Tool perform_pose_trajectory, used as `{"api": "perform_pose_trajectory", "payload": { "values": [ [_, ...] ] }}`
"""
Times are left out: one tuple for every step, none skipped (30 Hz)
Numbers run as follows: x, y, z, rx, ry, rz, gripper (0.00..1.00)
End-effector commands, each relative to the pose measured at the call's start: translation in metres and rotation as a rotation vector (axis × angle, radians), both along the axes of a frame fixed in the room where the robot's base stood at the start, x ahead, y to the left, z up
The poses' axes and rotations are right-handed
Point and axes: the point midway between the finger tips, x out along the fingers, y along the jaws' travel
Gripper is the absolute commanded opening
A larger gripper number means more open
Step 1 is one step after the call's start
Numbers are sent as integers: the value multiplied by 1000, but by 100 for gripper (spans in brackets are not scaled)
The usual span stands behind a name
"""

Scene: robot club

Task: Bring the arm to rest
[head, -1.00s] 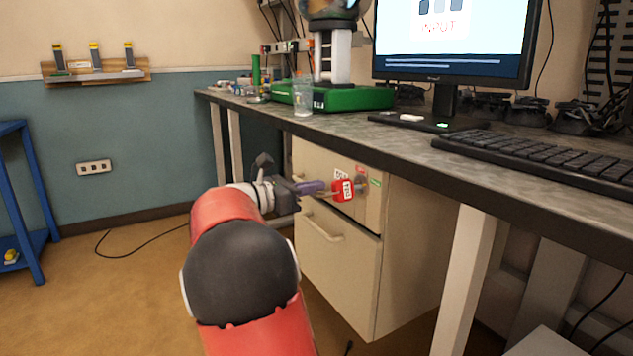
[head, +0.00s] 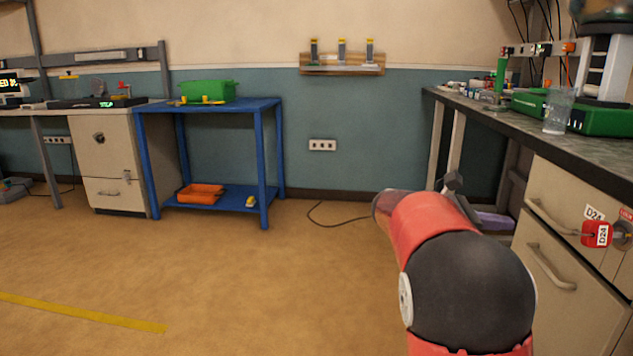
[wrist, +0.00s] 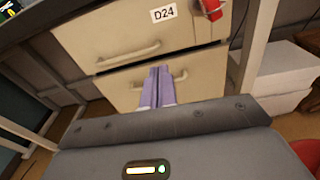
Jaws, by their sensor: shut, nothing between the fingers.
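My gripper (wrist: 158,72) shows in the wrist view with its two purple fingers pressed together and nothing between them. It points toward the drawer cabinet (wrist: 200,64), in front of the lower drawer's handle; I cannot tell the exact gap. In the head view my red and black arm reaches forward at the lower right. The gripper's purple fingers (head: 495,221) show partly behind it, to the left of the cabinet. The tag also shows at the top of the wrist view (wrist: 211,8).
The dark worktop (head: 480,112) runs above the cabinet on the right, with a clear cup (head: 557,112) and a green-based device. A blue table (head: 265,104) bears a green box (head: 208,91), with an orange tray (head: 200,193) below. The floor left of my arm is open.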

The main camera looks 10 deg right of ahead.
Motion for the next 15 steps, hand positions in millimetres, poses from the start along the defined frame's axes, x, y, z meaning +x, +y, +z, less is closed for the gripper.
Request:
{"api": "perform_pose_trajectory", "payload": {
  "values": [
    [-14,1,0,61,-67,3,0],
    [-23,3,-4,108,-117,2,0],
    [-36,7,-10,179,-193,1,0],
    [-46,12,-15,237,-258,-4,0],
    [-57,18,-21,297,-327,-10,0],
    [-70,28,-29,379,-421,-25,0],
    [-80,37,-35,438,-491,-38,0],
    [-90,46,-41,496,-561,-54,0],
    [-102,61,-48,574,-653,-82,0],
    [-111,72,-53,632,-723,-105,0],
    [-120,83,-58,686,-790,-131,0],
    [-132,100,-63,761,-880,-173,0],
    [-140,112,-67,813,-945,-206,0],
    [-148,125,-71,866,-1013,-243,0],
    [-159,142,-75,934,-1097,-297,0]
  ]
}}
